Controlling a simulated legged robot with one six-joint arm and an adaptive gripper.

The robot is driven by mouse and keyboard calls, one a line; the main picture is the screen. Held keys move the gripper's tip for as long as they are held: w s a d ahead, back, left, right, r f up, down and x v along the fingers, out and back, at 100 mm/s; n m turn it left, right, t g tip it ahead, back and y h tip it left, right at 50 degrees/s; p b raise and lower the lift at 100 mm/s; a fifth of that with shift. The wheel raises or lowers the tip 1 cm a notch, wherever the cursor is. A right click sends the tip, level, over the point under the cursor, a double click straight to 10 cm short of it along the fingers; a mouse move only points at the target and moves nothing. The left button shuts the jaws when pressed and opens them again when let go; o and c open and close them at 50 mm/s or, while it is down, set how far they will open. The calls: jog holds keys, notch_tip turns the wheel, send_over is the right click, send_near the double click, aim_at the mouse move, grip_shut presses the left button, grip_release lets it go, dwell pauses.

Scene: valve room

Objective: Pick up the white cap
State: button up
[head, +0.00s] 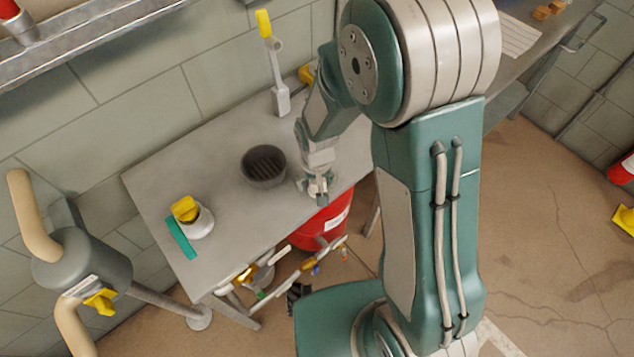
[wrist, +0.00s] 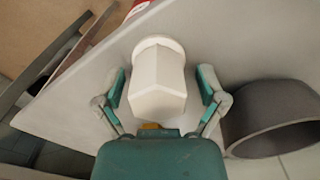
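The white cap (wrist: 157,85) shows in the wrist view as a faceted block with a round flange at its far end, resting on the grey table (wrist: 225,40). My gripper (wrist: 162,86) is open, with one teal finger on each side of the cap. Narrow gaps show between the fingers and the cap, so it is not clamped. In the head view my gripper (head: 317,192) is low over the right part of the table (head: 225,200), and it and my arm mostly hide the cap.
A dark grey round bowl (head: 264,167) stands left of my gripper; in the wrist view it (wrist: 270,120) is close to the right finger. A white fitting with a yellow top (head: 188,211) and a teal strip (head: 181,238) are farther left. A yellow-tipped lever (head: 276,70) stands at the back.

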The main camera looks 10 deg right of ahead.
jog(key=c, duration=0.9)
